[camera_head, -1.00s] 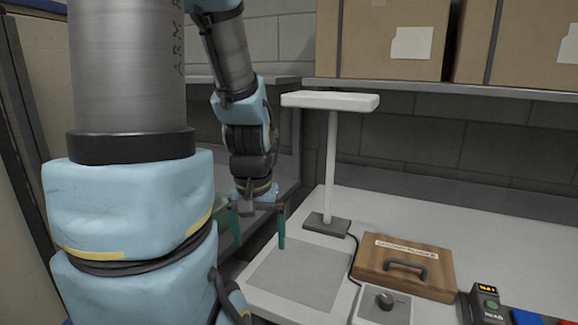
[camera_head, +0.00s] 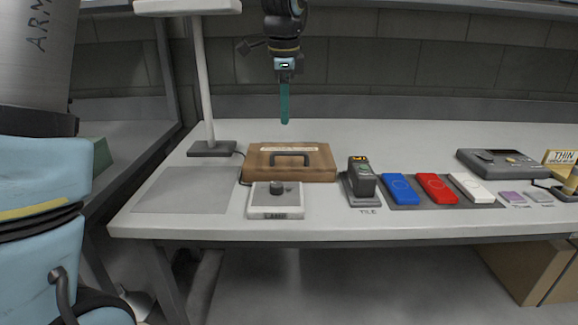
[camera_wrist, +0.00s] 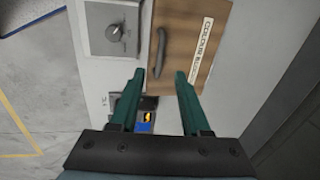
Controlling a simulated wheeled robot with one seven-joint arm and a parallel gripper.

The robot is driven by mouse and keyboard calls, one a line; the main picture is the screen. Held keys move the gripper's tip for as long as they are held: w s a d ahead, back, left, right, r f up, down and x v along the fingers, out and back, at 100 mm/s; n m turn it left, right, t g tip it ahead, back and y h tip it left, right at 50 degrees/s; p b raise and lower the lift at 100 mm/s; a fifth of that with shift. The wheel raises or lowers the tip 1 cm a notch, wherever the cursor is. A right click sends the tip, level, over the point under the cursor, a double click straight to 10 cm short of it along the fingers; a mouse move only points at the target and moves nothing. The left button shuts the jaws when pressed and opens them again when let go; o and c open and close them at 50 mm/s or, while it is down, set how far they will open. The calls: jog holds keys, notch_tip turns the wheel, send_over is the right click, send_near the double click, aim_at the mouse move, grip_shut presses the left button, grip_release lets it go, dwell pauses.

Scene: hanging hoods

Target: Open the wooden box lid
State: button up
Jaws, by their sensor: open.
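The wooden box (camera_head: 318,172) sits shut on the white bench, with a dark bar handle (camera_head: 290,156) on its lid and a pale label strip along the lid's back edge. My gripper (camera_head: 285,120) hangs above and behind the box, pointing down, apart from it. In the wrist view my gripper (camera_wrist: 158,78) has its two green fingers apart and empty. The box lid (camera_wrist: 186,30) and handle (camera_wrist: 160,52) lie beyond the fingertips in that view, with the label near the right side.
A lamp control box (camera_head: 276,200) stands just in front of the wooden box. A white lamp post (camera_head: 203,85) rises at left, beside a grey mat (camera_head: 185,190). A handheld device (camera_head: 361,178) and blue, red and white tiles (camera_head: 436,188) lie to the right.

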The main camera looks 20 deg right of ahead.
aim_at(288, 152)
jog(key=f, duration=0.3)
jog(key=w+d+f, duration=0.1)
jog(key=f, duration=0.3)
jog(key=f+p, duration=0.1)
jog(key=f, duration=0.2)
jog(key=shift+w+d+f, duration=0.2)
jog(key=shift+w+d, duration=0.1)
jog(key=shift+c, duration=0.3)
grip_shut()
dwell(0.8)
